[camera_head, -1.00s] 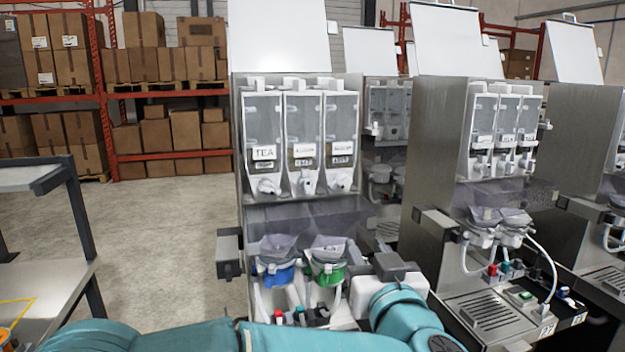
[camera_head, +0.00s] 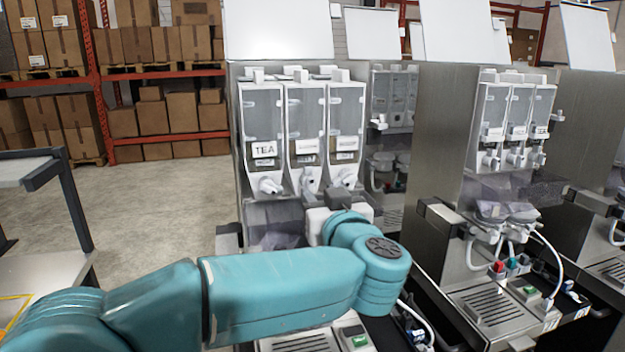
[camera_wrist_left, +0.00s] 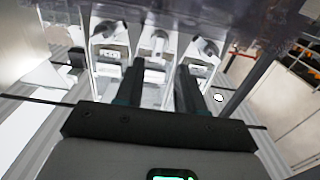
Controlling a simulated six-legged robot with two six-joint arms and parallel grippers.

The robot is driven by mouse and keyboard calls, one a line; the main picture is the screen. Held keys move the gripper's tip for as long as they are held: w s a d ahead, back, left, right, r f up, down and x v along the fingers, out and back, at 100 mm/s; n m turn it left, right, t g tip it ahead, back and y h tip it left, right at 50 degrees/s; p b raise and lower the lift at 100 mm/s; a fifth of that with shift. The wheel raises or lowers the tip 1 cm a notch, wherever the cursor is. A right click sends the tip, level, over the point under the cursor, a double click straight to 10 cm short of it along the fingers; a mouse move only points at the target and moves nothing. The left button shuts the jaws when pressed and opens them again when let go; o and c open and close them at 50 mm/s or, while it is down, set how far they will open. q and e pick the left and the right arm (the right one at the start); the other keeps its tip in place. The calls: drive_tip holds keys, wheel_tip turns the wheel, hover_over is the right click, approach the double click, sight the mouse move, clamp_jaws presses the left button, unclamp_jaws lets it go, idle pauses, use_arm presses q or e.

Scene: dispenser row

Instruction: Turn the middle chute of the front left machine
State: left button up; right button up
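The front left machine (camera_head: 238,150) has three clear canisters side by side, each with a white chute at its base. The middle chute (camera_head: 308,183) points down in the head view, between the left chute (camera_head: 270,186) and the right chute (camera_head: 347,180). My left arm crosses in front of the machine's lower half, with its wrist below the chutes; the fingers are hidden there. In the left wrist view my left gripper (camera_wrist_left: 160,67) is open and empty. Its two dark fingers are apart, and the middle chute (camera_wrist_left: 158,42) shows between and beyond their tips. My right gripper is out of view.
A second machine (camera_head: 440,140) stands to the right, with more machines behind and beside it. A metal table (camera_head: 45,260) is at the left. Shelves with cardboard boxes (camera_head: 165,110) are at the back. The floor between is clear. My arm hides the front left machine's lower part.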

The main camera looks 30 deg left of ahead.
sight(311, 182)
use_arm(q)
drive_tip(key=x, duration=0.4)
drive_tip(key=shift+w+p, duration=0.25)
drive_tip(key=shift+p, duration=0.15)
drive_tip(key=shift+w+a, duration=0.25)
drive_tip(key=shift+a, duration=0.3)
drive_tip(key=shift+d, duration=0.1)
clamp_jaws()
